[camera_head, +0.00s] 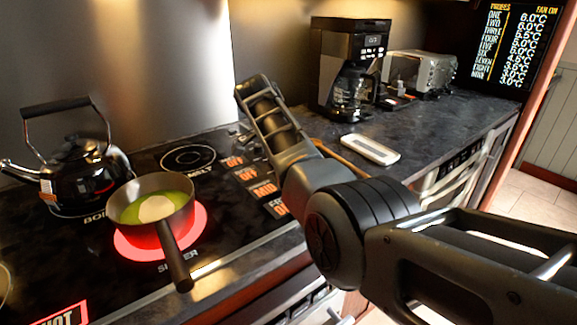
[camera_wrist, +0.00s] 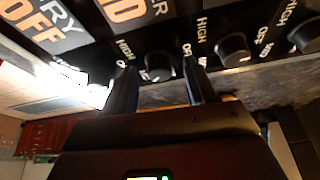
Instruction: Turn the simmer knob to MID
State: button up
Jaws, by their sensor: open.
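In the wrist view my gripper (camera_wrist: 160,84) is open, its two dark fingers on either side of a black round knob (camera_wrist: 158,67). I cannot tell whether they touch it. HIGH shows left of this knob and OFF to its right; its pointer is too dark to read. Above it are a FRY OFF display (camera_wrist: 47,38) and an orange display ending in ID (camera_wrist: 124,10). In the head view, an orange MID display (camera_head: 265,191) shows on the stove. The simmer burner (camera_head: 190,225) glows red under a pan. My gripper is not clearly visible there.
More black knobs (camera_wrist: 234,50) sit to the right in the wrist view. A black kettle (camera_head: 85,175) stands at left. A coffee maker (camera_head: 347,70) and toaster (camera_head: 422,72) stand at the back of the counter.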

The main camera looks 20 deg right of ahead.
jog(key=v, duration=0.7)
jog(key=shift+a+r+b, duration=0.2)
jog(key=shift+r+b, duration=0.05)
jog(key=shift+b, duration=0.15)
jog(key=shift+s, duration=0.1)
